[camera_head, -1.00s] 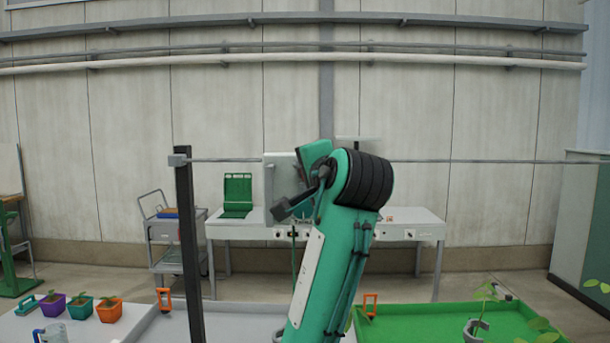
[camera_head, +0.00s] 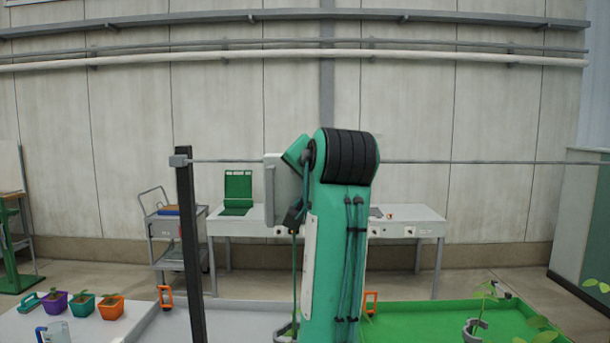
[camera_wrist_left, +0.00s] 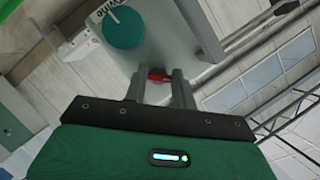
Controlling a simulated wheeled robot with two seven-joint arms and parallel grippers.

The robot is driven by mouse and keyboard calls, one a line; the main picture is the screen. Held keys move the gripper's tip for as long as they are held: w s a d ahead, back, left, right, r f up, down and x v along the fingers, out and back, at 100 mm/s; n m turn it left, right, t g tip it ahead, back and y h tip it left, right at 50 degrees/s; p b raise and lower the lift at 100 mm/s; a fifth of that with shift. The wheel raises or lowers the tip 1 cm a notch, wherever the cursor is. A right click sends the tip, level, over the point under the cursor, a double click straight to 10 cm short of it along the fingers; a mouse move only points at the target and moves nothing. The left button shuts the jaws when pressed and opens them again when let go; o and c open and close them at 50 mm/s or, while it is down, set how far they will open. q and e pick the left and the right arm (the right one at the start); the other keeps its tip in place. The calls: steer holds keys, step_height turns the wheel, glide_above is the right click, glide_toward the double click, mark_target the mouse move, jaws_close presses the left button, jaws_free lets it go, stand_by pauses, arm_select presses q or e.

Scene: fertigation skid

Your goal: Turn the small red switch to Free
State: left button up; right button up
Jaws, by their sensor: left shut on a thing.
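The small red switch (camera_wrist_left: 158,75) shows in the left wrist view on the face of a grey box (camera_wrist_left: 165,35). My left gripper (camera_wrist_left: 159,84) is shut on it, one finger on each side, and the fingers hide part of it. My right gripper is not in view.
A dark post (camera_head: 190,250) stands left of the box, and a thin rail (camera_head: 450,161) runs across behind my arm. Below are a grey tray (camera_head: 240,318), potted seedlings (camera_head: 110,306) at left and a green tray (camera_head: 410,322) at right. A white bench (camera_head: 420,222) stands behind.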

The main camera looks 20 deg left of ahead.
arm_select(q)
steer(key=shift+f, duration=0.2)
steer(key=o, duration=1)
steer(key=shift+r, duration=0.1)
steer(key=p+v, duration=0.5)
steer(key=v, duration=0.8)
steer(key=shift+s+d, duration=0.25)
steer(key=shift+s, duration=0.05)
steer(key=shift+r, duration=0.1)
